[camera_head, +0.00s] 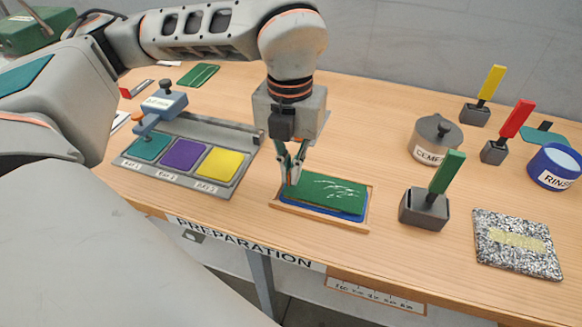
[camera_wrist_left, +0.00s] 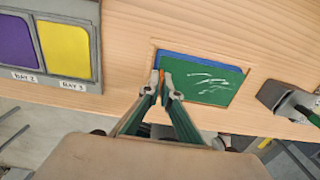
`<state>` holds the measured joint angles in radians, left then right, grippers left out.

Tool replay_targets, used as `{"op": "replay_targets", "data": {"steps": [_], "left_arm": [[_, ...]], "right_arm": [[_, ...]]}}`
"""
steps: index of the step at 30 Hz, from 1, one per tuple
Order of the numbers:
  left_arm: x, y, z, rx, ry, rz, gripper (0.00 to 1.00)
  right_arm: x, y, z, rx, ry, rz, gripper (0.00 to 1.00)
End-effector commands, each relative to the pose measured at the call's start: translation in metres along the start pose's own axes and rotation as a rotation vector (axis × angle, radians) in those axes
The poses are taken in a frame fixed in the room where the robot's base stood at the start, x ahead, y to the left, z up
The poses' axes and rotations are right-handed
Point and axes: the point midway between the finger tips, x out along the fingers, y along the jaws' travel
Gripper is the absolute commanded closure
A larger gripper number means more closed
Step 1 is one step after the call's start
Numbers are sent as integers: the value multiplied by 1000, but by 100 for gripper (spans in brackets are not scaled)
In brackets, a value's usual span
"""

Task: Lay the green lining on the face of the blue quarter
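The green lining (camera_head: 328,194) is a flat sheet with white streaks on its upper face. It lies over the blue quarter (camera_head: 300,208), slightly askew, in a shallow wooden tray (camera_head: 318,222); blue shows along its front edge. In the left wrist view the lining (camera_wrist_left: 207,82) covers most of the blue quarter (camera_wrist_left: 185,60), whose far edge shows. My left gripper (camera_head: 291,180) points down at the lining's left end, its fingers close together around a small orange piece at that edge. It also shows in the left wrist view (camera_wrist_left: 162,88). Whether lining and quarter touch everywhere is unclear. My right gripper is out of view.
A rack of labelled trays (camera_head: 186,190) with teal, purple and yellow pieces stands left. To the right are a block with a green-handled tool (camera_head: 424,210), a cement pot (camera_head: 434,140), a speckled slab (camera_head: 516,262) and a blue rinse bowl (camera_head: 553,168). Bare wood lies behind the wooden tray.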

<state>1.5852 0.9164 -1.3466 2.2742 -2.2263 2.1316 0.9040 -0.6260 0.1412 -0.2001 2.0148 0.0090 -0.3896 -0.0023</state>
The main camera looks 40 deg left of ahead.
Motion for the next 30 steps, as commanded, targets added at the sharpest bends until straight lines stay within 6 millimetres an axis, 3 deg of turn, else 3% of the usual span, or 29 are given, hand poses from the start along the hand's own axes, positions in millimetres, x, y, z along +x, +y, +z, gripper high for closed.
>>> {"op": "replay_targets", "data": {"steps": [18, 21, 30], "left_arm": [[12, 0, 0, 0, 1, 1, 100], [11, 0, 0, 0, 1, 0, 77], [11, 0, 0, -1, 1, 1, 76]], "right_arm": [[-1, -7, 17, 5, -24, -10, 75], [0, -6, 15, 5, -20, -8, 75], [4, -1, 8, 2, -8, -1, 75]]}}
